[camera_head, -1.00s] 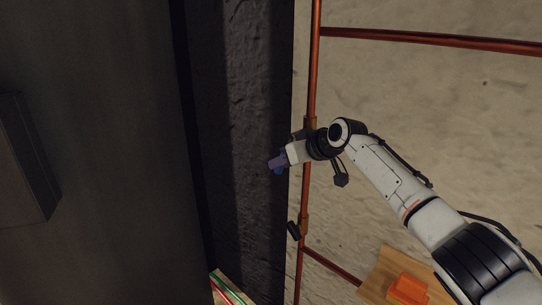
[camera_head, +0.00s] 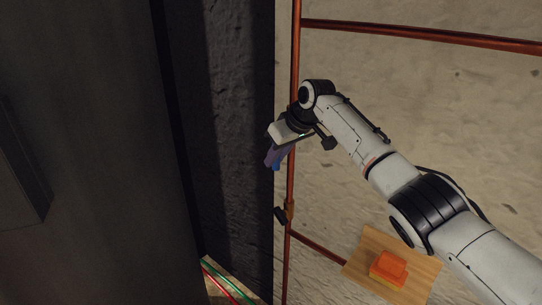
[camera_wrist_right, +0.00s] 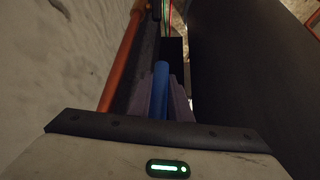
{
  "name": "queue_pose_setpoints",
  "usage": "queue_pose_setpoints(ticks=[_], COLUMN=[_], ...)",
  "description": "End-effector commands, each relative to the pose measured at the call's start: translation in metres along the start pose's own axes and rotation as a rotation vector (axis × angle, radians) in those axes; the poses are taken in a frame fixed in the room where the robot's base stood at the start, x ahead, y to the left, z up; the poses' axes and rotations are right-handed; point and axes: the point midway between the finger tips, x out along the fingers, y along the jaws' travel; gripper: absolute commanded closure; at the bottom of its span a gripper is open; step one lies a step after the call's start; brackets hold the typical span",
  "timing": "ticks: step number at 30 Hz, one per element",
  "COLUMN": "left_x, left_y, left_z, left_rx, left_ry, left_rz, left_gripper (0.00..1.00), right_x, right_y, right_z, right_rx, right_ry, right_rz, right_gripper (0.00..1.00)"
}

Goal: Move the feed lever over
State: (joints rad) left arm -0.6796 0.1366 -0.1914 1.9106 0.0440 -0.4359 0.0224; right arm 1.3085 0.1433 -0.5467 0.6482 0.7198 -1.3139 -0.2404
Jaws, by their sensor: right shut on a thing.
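The feed lever appears as a blue rod (camera_wrist_right: 160,92) between the purple fingers of my right gripper (camera_wrist_right: 160,105) in the wrist view. In the head view my right gripper (camera_head: 274,158) points down and to the left in front of the dark rough wall strip, and a small bit of blue (camera_head: 277,167) shows at its fingertips. The fingers are shut on the blue rod. The lever's base and pivot are hidden. My left gripper is not in view.
A large dark panel (camera_head: 90,120) fills the left. A wooden board (camera_head: 362,263) with an orange block (camera_head: 389,268) is at lower right. Red and green lines (camera_head: 225,282) show below.

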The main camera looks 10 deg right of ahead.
Motion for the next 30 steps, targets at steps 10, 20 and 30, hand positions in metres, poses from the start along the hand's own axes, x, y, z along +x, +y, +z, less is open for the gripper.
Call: queue_pose_setpoints(ticks=[10, 20, 30], left_x=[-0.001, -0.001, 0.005], left_y=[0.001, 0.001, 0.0], left_z=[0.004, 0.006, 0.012], left_rx=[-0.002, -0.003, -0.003], left_ry=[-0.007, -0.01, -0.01], left_rz=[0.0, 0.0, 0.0], left_gripper=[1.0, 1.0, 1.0], right_x=[0.001, -0.002, -0.052], right_y=[-0.001, 0.0, 0.0], right_z=[0.0, 0.0, 0.0], right_rx=[-0.002, -0.002, -0.003], right_ry=[-0.004, -0.002, 0.003], right_rz=[-0.001, 0.0, 0.002], right_gripper=[0.64, 0.64, 0.64])
